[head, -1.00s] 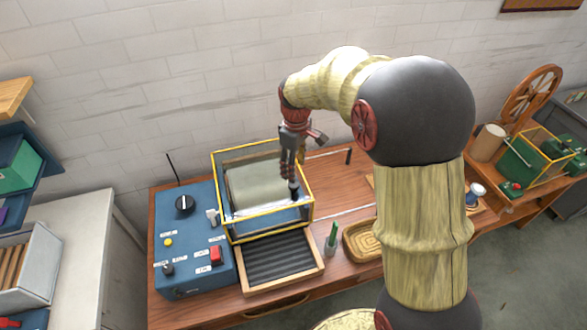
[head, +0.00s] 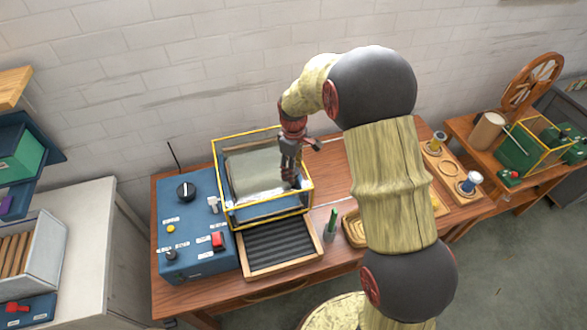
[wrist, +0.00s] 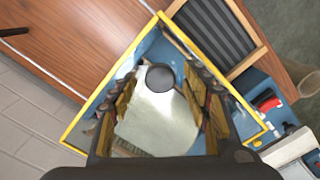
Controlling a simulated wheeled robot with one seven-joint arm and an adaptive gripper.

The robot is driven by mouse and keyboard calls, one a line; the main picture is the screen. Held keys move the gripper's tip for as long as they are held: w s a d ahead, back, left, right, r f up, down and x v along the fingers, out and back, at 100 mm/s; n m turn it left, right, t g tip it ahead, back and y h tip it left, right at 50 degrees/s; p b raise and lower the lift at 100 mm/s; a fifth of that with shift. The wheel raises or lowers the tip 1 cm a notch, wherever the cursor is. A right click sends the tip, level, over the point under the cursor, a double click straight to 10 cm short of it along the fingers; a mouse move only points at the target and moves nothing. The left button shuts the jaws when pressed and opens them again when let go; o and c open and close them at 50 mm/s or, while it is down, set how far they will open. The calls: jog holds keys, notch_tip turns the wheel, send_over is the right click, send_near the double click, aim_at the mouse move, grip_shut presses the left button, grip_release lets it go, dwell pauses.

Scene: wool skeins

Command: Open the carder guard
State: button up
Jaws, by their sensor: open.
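The carder guard (head: 229,211) is a clear box with yellow edges over a pale drum (head: 250,170), on the left part of the table; it appears closed. In the wrist view the yellow-edged guard (wrist: 100,107) fills the middle, with the pale drum (wrist: 158,128) showing through. A round dark knob (wrist: 160,77) appears between my fingers near one guard corner. My gripper (head: 290,180) is open and points down at the right part of the guard. In the head view the gripper hides the knob; I cannot tell whether the fingers touch it.
A blue control box (head: 187,232) with knobs and a red switch adjoins the guard's left. A black ribbed tray (head: 278,248) lies in front. A cup with a green marker (head: 331,226) and a woven basket (head: 354,229) stand to the right.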

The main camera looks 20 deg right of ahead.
grip_shut()
dwell(0.8)
